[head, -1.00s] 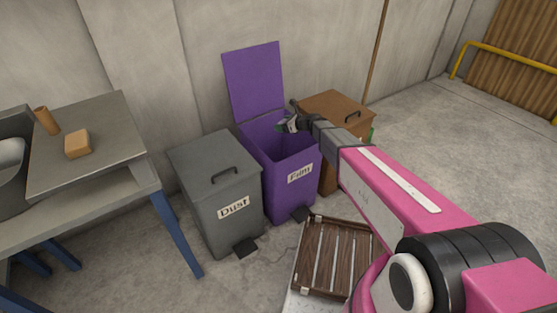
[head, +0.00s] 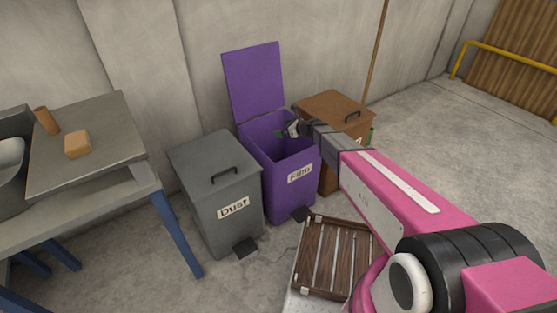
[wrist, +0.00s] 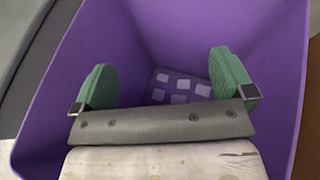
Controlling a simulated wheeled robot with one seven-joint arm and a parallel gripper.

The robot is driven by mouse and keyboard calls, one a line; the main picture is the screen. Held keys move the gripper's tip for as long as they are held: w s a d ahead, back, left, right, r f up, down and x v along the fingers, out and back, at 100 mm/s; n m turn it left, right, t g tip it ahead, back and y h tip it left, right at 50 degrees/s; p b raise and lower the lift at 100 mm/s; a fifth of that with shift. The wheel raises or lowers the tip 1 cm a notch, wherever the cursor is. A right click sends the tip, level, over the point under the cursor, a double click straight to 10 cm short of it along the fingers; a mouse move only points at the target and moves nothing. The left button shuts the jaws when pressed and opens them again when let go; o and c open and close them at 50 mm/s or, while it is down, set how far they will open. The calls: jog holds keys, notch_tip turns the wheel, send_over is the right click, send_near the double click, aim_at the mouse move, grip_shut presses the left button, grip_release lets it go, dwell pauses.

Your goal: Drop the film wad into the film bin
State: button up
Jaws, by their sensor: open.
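The purple film bin (head: 288,190), labelled "Film", stands with its lid (head: 253,80) raised against the wall. My gripper (head: 282,133) is over its open mouth, towards the right rear side. In the wrist view, my gripper's green fingers (wrist: 163,65) are wide apart with nothing between them, inside the outline of the bin's walls (wrist: 250,25). Beyond the fingers, deep in the bin, lies a purple patch with several pale squares (wrist: 180,88). I cannot tell whether this is the film wad or the bin's floor. No separate wad shows elsewhere.
A closed grey "Dust" bin (head: 212,195) stands to the left, and a closed brown bin (head: 338,103) to the right, partly behind my arm. A slatted wooden crate (head: 325,258) lies in front. A table (head: 90,145) with a tan block (head: 78,144) stands at left.

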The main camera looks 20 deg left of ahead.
jog(key=v, duration=1)
jog(key=shift+s+d, duration=0.15)
jog(key=shift+d, duration=0.05)
